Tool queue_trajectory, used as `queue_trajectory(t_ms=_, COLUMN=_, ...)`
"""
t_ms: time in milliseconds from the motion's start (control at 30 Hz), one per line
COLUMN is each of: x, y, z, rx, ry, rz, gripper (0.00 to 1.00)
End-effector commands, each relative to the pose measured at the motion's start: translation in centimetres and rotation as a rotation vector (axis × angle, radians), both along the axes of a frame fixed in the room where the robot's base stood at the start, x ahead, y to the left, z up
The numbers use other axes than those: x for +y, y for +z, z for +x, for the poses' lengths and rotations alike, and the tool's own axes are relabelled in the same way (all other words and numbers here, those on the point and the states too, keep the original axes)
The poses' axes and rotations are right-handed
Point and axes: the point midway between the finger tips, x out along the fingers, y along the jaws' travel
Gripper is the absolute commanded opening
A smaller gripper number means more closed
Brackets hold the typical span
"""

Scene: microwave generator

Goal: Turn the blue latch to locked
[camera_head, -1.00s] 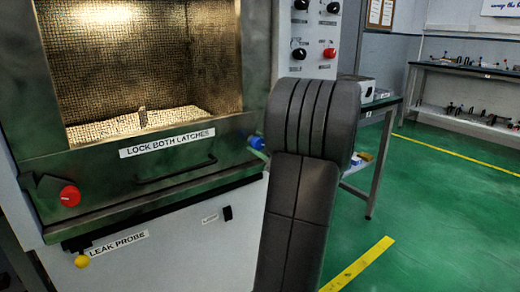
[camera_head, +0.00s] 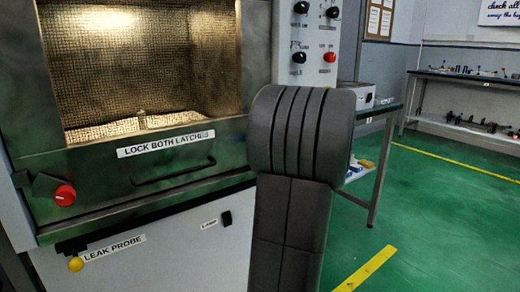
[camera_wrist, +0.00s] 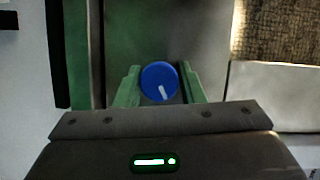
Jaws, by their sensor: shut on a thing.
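The blue latch (camera_wrist: 158,82) is a round knob with a white pointer mark. In the wrist view it sits between the two green fingers of my gripper (camera_wrist: 159,86), which is shut on it. The pointer mark slants down and slightly right in that view. In the head view my dark arm hides the blue latch and the gripper. The red latch (camera_head: 64,195) is on the left of the door under the window, with a short pale mark on its face. The label "LOCK BOTH LATCHES" (camera_head: 166,144) is on the door between them.
A door handle (camera_head: 175,173) sticks out below the label. A yellow knob (camera_head: 76,264) is by the "LEAK PROBE" label at the lower left. Panel knobs (camera_head: 330,58) are above my arm. A table (camera_head: 372,185) stands to the right, with green floor beyond.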

Motion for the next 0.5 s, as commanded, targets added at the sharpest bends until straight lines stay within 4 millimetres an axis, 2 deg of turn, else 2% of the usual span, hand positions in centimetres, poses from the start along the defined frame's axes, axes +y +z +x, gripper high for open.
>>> queue_trajectory(t_ms=500, x=-0.08, y=-0.26, z=0.02, rx=-0.022, ry=-0.002, rz=-0.040, gripper=0.13)
